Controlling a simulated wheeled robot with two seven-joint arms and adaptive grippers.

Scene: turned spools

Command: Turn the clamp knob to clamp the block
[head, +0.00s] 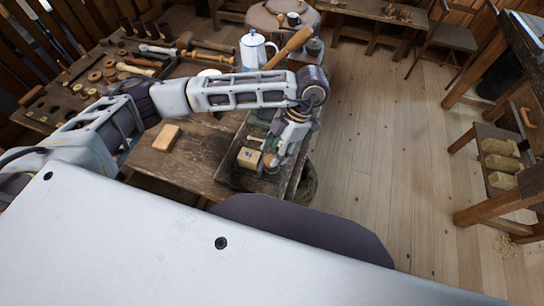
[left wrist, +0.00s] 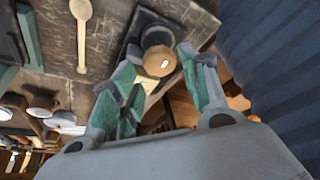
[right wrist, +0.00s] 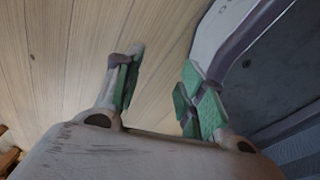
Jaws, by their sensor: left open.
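A pale wooden block (head: 249,158) with a dark mark sits in a dark tray at the right end of the workbench in the head view. Dark green metal (head: 262,117), perhaps part of the clamp, is just behind it. My left gripper (head: 270,168) points down close to the block's right side. In the left wrist view a faceted wooden knob (left wrist: 158,62) on a dark round base lies between the fingertips of my open left gripper (left wrist: 158,60). Whether the fingers touch it is unclear. My right gripper (right wrist: 158,85) is open and empty, with floor behind it.
A shelf with wooden blocks (head: 500,155) stands at right. Open floor (head: 380,130) lies between.

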